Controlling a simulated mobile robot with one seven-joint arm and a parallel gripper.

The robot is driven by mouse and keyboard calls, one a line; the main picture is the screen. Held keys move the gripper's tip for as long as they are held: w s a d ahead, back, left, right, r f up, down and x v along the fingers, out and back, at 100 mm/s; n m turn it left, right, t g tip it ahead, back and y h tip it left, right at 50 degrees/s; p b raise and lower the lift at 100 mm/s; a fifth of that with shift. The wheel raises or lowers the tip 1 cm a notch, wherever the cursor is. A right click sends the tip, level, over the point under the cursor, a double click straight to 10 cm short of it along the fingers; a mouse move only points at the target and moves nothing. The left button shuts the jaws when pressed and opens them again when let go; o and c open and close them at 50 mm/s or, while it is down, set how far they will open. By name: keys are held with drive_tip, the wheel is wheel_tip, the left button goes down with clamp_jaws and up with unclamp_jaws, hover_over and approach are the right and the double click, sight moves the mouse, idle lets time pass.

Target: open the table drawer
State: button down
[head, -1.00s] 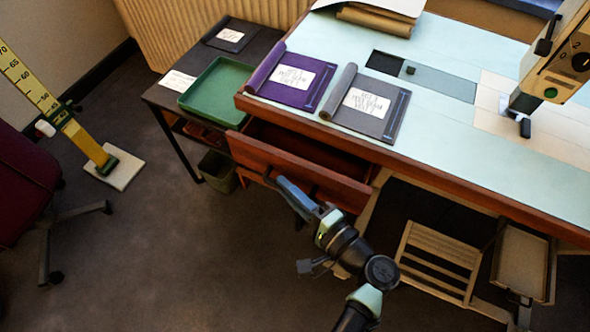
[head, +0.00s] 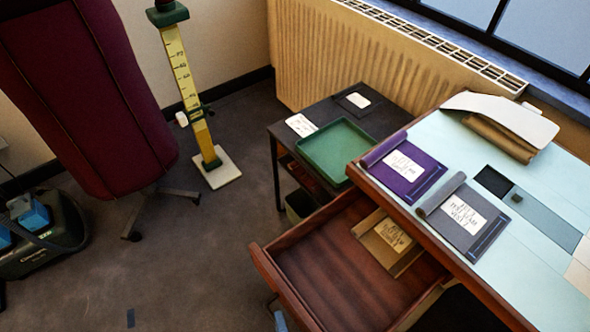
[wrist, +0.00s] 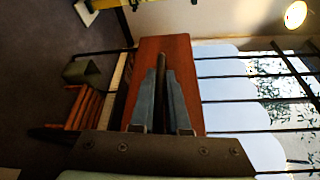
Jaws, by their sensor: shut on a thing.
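The table drawer (head: 340,262) is pulled far out from the table (head: 520,240). Its reddish wooden front (head: 285,290) stands well clear of the table edge. A tan folder with a white label (head: 393,236) lies inside near the back. In the wrist view the drawer front (wrist: 183,52) is straight ahead of my gripper (wrist: 163,75), whose blue-grey fingers are closed around the dark drawer handle (wrist: 162,64). In the head view only a bit of my gripper (head: 280,321) shows at the bottom edge, by the drawer front; the rest is out of frame.
A low dark side table with a green tray (head: 335,150) stands left of the table. A purple folder (head: 403,170) and a grey folder (head: 465,220) lie on top. A maroon chair (head: 90,90) and a yellow height gauge (head: 190,85) stand left. The floor before the drawer is clear.

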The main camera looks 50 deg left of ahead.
drive_tip(key=shift+s, duration=0.3)
drive_tip(key=c, duration=0.9)
unclamp_jaws()
drive_tip(key=v, duration=1.3)
